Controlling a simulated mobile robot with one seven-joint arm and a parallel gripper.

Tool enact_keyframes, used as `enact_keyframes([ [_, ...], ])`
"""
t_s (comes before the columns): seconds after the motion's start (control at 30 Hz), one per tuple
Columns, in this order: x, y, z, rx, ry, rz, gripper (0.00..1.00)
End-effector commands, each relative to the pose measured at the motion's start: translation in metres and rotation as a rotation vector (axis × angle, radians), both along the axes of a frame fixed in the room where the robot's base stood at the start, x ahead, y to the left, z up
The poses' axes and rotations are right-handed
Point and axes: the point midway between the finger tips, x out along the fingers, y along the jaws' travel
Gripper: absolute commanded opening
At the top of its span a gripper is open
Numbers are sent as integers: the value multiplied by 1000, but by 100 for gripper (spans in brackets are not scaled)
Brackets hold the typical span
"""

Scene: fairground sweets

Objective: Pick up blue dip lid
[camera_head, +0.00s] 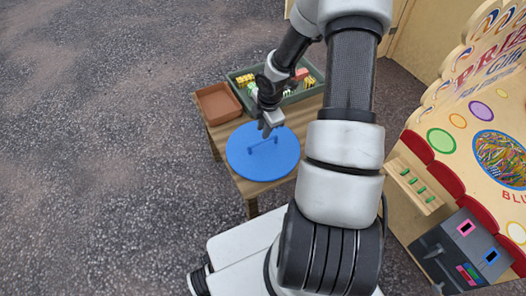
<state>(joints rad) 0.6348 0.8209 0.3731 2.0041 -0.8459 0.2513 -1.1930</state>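The blue dip lid (262,158) is a round blue disc with a raised bar handle across its middle. It lies on the near part of a small wooden table (236,131). My gripper (266,132) is over the far part of the lid, at or just above the handle. The fingers are small and partly hidden by the gripper body, so I cannot tell whether they are open or touch the handle. What is under the lid is hidden.
A brown tray (218,103) and a grey-green crate (238,87) with colourful items stand at the table's back. A prize stall (457,140) with a grey box (462,250) is on the right. Gravel ground (100,150) on the left is clear.

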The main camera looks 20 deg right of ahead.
Motion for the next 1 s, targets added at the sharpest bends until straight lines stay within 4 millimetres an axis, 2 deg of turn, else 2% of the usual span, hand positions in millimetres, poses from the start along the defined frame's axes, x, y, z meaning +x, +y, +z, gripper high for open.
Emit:
enact_keyframes([
  [0.03,2,1,-16,1,1,1,20],
  [0.1,4,1,-28,1,2,1,20],
  [0.23,8,1,-41,0,1,-1,20],
  [0.47,10,0,-52,0,0,-2,20],
  [0.73,17,-1,-91,0,3,-1,20],
  [1.0,19,-1,-96,-1,1,-2,20],
])
